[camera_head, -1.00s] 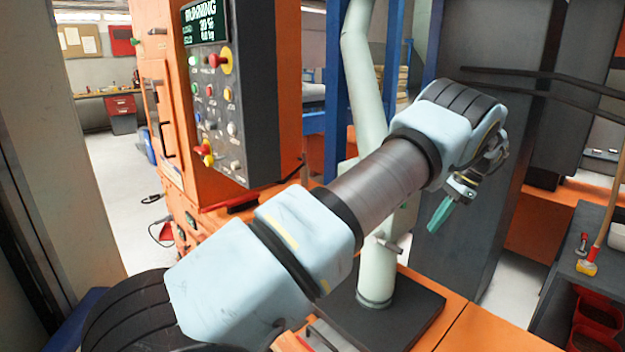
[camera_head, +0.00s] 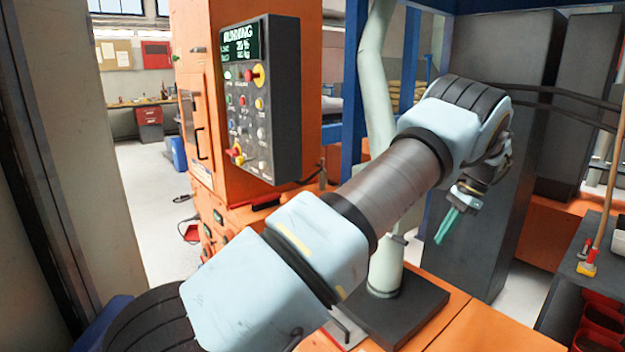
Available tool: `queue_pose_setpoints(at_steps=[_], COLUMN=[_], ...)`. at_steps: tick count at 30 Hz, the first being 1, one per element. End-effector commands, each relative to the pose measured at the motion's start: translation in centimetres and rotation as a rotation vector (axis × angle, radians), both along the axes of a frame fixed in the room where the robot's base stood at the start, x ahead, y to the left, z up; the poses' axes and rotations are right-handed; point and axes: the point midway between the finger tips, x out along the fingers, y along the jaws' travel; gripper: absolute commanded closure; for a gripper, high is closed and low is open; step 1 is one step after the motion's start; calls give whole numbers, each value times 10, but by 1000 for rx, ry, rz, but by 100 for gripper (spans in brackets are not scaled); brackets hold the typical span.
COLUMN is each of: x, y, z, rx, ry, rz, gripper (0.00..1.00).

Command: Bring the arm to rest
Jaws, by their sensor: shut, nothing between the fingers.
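My arm reaches from the lower left to the upper right of the head view. My gripper (camera_head: 447,226) hangs at the arm's far end, right of the picture's middle. Its green fingers point down and are shut with nothing between them. It is in the air in front of the dark grey metal column (camera_head: 490,170) and right of the pale green pipe (camera_head: 385,262). The arm hides part of the pipe.
A black base plate (camera_head: 415,315) lies on the orange surface below my arm. Red bins (camera_head: 603,318) and a dark bench stand at the right. Floor shows at the left.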

Motion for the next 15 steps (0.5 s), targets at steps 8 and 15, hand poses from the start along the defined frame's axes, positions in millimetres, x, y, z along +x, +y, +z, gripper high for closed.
queue_pose_setpoints(at_steps=[8, 15], x=[22, 28], y=[61, 149], z=[16, 37], rx=[-66, -160], ry=[-31, -85], rz=[176, 429], gripper=[100, 100])
